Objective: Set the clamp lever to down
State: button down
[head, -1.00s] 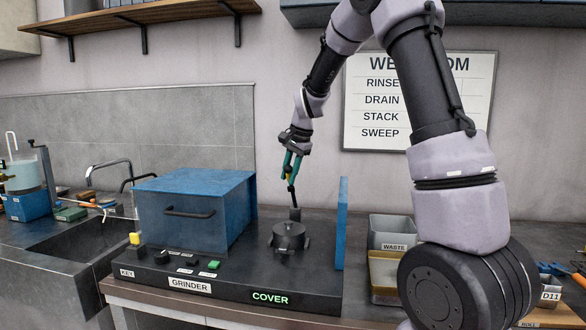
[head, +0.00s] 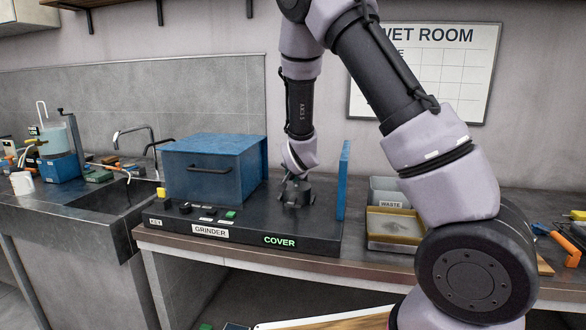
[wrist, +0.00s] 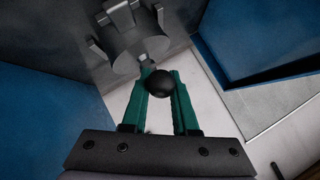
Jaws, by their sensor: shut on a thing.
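The clamp lever's black ball knob (wrist: 160,83) sits between the green fingers of my gripper (wrist: 162,88) in the wrist view, and the fingers are shut on it. The lever's shaft is mostly hidden by the knob and fingers. The grey round clamp body (wrist: 138,50) lies just beyond the fingertips. In the head view, my gripper (head: 296,181) is low, right at the dark clamp body (head: 296,196) on the grinder base. The hand covers the lever there, so I cannot tell its exact angle.
The blue grinder box (head: 205,168) stands close to the left of my gripper. An upright blue panel (head: 343,180) stands close to the right. The COVER label (head: 280,241) is lit green. The grey waste bin (head: 388,190) and a tan tray (head: 394,243) sit farther right.

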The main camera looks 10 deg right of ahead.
jog(key=shift+f, duration=0.45)
jog(key=shift+t, duration=0.3)
jog(key=c, duration=0.7)
grip_release()
jog(key=shift+s, duration=0.1)
jog(key=v, duration=1)
jog(key=shift+s+a+r, duration=0.1)
jog(key=shift+s+r, duration=0.1)
jog(key=shift+r, duration=0.05)
